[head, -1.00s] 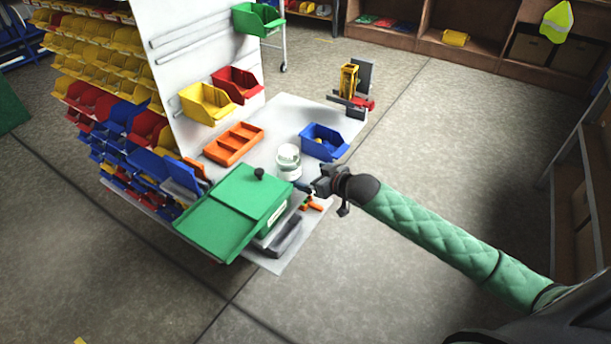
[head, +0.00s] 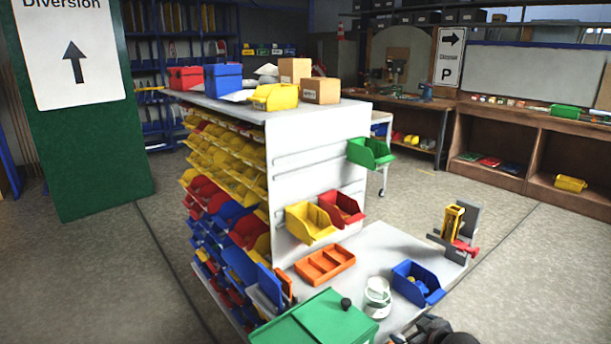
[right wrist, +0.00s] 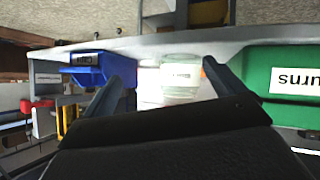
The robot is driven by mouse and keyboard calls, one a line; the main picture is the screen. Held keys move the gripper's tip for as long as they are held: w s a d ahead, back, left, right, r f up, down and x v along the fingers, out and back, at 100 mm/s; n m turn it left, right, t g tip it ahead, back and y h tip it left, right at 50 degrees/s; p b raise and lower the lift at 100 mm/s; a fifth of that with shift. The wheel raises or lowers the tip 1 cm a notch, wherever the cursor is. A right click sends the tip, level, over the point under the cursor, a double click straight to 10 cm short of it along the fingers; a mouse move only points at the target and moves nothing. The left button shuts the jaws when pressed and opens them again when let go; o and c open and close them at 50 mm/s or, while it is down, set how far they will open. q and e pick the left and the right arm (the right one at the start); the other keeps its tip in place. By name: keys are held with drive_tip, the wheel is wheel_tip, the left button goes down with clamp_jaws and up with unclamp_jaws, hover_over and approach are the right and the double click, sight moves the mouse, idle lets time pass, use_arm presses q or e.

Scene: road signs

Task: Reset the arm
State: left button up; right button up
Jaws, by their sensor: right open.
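My right gripper (head: 424,332) shows at the bottom edge of the head view, partly cut off, at the near edge of the light grey worktop (head: 383,243). In the right wrist view its two fingers (right wrist: 168,88) stand wide apart with nothing held between them. Beyond them is a clear jar (right wrist: 181,78) with a white label, which also shows in the head view (head: 377,295). My left gripper is not in view.
A green lidded box (head: 318,322) stands left of the jar and a blue bin (head: 417,284) right of it. An orange tray (head: 325,264) lies behind. A shelf rack with many bins (head: 225,165) stands at left. Floor at right (head: 550,270) is clear.

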drive_tip(key=s+f+m+g+h, duration=0.1)
drive_tip(key=s+f+g+h, duration=0.15)
drive_tip(key=s+f, duration=0.45)
drive_tip(key=s+f+g+h, duration=0.2)
drive_tip(key=s+f+g, duration=0.15)
drive_tip(key=f, duration=0.75)
drive_tip(key=s+a+f+m+g, duration=0.1)
drive_tip(key=s+a+f, duration=0.3)
drive_tip(key=s, duration=0.5)
drive_tip(key=s+a+f+m+g+y, duration=0.1)
drive_tip(key=s+a+f, duration=0.4)
drive_tip(key=s, duration=0.4)
drive_tip(key=s+a+f+m+g+y, duration=0.1)
drive_tip(key=s+a+f, duration=0.4)
drive_tip(key=s, duration=0.5)
wheel_tip(320, 180, down, 2)
drive_tip(key=shift+a+f+g, duration=0.1)
drive_tip(key=shift+a+g, duration=0.1)
drive_tip(key=shift+g, duration=0.1)
